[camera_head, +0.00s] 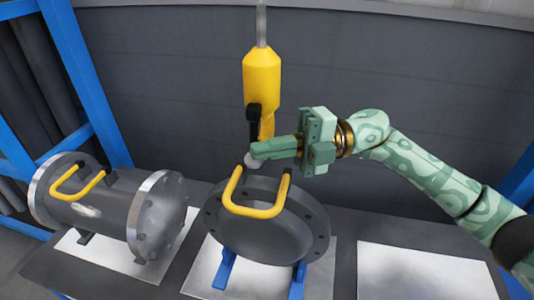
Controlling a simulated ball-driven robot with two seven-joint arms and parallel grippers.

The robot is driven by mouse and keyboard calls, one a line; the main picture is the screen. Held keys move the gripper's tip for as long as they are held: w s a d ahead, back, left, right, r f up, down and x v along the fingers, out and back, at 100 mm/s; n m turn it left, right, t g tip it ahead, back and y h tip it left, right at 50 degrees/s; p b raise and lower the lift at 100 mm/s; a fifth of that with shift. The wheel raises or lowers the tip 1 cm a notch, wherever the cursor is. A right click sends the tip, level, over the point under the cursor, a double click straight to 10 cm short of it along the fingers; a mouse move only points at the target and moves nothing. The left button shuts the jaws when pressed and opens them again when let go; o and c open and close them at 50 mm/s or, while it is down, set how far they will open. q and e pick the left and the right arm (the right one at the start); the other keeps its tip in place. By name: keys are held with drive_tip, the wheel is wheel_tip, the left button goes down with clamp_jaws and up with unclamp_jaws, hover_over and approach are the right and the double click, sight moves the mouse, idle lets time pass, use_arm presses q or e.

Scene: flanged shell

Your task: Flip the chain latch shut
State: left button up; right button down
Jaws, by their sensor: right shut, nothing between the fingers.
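A yellow chain hoist block (262,78) hangs from a grey chain at the upper middle. A black latch piece (254,118) sits at its lower left, beside the yellow hook (267,127). My right gripper (258,151) comes in from the right, shut and empty, with its fingertips just below the black latch. I cannot tell whether they touch the latch or the hook. The lower end of the hook is partly hidden by the fingers. A small pale rounded piece (252,161) shows just below the fingertips. My left gripper is out of view.
A round grey flange cover (265,238) with a yellow handle (258,212) stands on blue supports below my gripper. A flanged shell (110,208) with another yellow handle lies at left. A white sheet (420,275) at right is bare. Blue frame posts (85,85) stand at left.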

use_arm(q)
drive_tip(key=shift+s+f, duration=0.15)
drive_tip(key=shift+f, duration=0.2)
use_arm(e)
drive_tip(key=shift+w+d+f+n+h, duration=0.1)
drive_tip(key=shift+w+n+h, duration=0.25)
drive_tip(key=shift+n, duration=0.25)
